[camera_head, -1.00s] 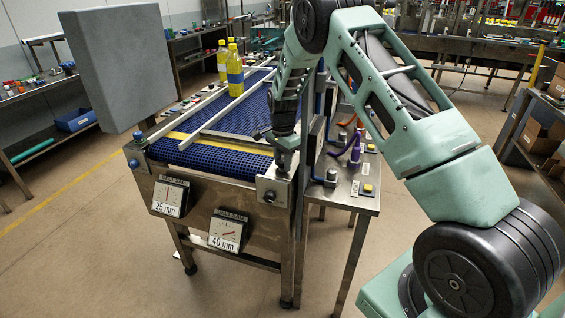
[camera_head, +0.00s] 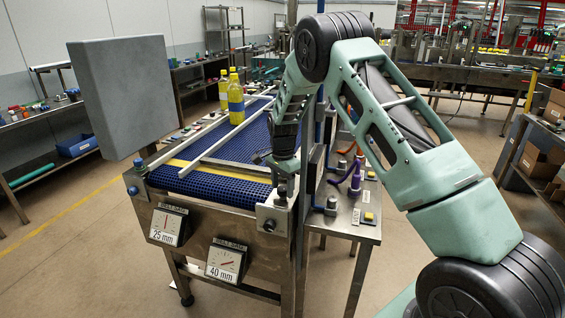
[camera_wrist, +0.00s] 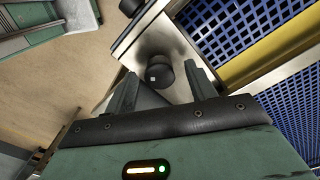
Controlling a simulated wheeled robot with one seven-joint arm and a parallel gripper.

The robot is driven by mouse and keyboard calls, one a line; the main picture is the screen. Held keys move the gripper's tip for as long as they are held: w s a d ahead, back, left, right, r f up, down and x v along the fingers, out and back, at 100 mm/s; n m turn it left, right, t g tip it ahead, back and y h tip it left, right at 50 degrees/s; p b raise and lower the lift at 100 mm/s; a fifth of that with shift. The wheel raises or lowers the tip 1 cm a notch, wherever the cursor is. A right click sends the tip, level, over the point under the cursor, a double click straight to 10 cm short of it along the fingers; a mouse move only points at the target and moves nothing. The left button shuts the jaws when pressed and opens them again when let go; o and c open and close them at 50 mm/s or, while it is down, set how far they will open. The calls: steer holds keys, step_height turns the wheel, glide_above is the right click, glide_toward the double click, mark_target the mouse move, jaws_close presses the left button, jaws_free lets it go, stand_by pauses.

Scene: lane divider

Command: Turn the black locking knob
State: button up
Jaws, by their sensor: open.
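The black locking knob (camera_wrist: 158,69) is round with a small pale square on top, and sits on a metal bracket (camera_wrist: 178,38) in the wrist view. My gripper (camera_wrist: 160,72) is open, with one finger to each side of the knob in that view. Whether the fingers touch it I cannot tell. In the head view my gripper (camera_head: 285,168) points down just over the knob (camera_head: 282,191) at the conveyor's near right corner. A second dark knob (camera_wrist: 131,6) shows at the wrist view's top edge.
The blue belt (camera_head: 220,178) and a pale rail (camera_head: 224,136) lie left of my gripper. Dials marked 25 mm (camera_head: 168,224) and 40 mm (camera_head: 226,260) hang on the front. A metal side table (camera_head: 345,222) with small fixtures stands right. Yellow bottles (camera_head: 236,97) stand behind.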

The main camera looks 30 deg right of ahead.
mark_target(283, 188)
step_height(283, 188, up, 16)
steer(key=b, duration=0.3)
steer(key=shift+f, duration=0.1)
